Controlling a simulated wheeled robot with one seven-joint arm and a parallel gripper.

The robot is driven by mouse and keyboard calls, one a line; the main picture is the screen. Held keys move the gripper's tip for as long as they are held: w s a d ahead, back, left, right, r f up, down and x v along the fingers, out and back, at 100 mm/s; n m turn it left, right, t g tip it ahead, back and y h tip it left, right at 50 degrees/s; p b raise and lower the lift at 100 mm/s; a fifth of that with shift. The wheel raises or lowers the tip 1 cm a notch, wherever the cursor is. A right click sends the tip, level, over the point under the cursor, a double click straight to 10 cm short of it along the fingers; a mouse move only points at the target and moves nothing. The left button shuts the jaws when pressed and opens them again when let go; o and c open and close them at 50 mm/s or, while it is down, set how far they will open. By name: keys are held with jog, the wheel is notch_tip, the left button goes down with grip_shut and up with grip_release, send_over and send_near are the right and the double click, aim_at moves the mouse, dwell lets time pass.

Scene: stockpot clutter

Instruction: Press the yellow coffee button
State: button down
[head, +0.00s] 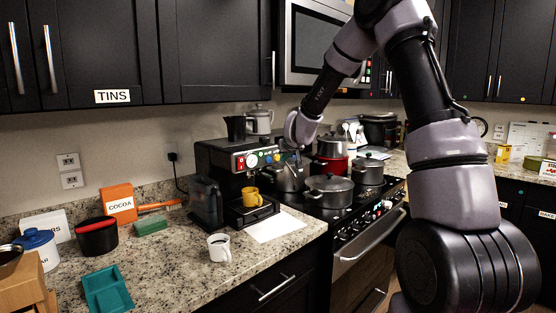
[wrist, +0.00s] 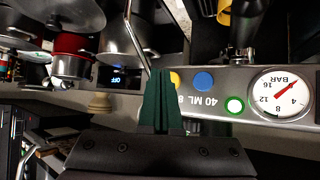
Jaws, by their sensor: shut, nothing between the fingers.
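The black coffee machine (head: 215,155) stands on the counter in the head view. Its panel (wrist: 215,99) fills the right side of the wrist view. The yellow button (wrist: 175,78) is partly hidden behind my fingers. A blue button (wrist: 203,82), a green-ringed button (wrist: 234,105) and a pressure gauge (wrist: 281,94) lie to its right. My gripper (wrist: 160,76) is shut and empty, its dark green fingertips overlapping the yellow button's left edge; I cannot tell whether they touch it. In the head view my gripper (head: 290,147) is at the panel's right end.
A kettle (head: 288,178), a red pot (head: 331,165) and grey pots (head: 329,191) crowd the stove just right of the machine. A yellow mug (head: 251,197) sits on its drip tray. A white mug (head: 219,247) stands in front on the counter.

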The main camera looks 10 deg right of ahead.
jog(key=shift+w+a, duration=0.15)
jog(key=shift+w, duration=0.1)
jog(key=shift+w+a, duration=0.2)
jog(key=shift+w, duration=0.05)
dwell(0.7)
dwell(0.3)
jog(key=shift+s+d, duration=0.45)
jog(key=shift+s, duration=0.15)
jog(key=shift+s+d, duration=0.75)
jog(key=shift+s, duration=0.3)
jog(key=shift+s+d, duration=0.75)
jog(key=shift+s, duration=0.25)
jog(key=shift+r, duration=0.1)
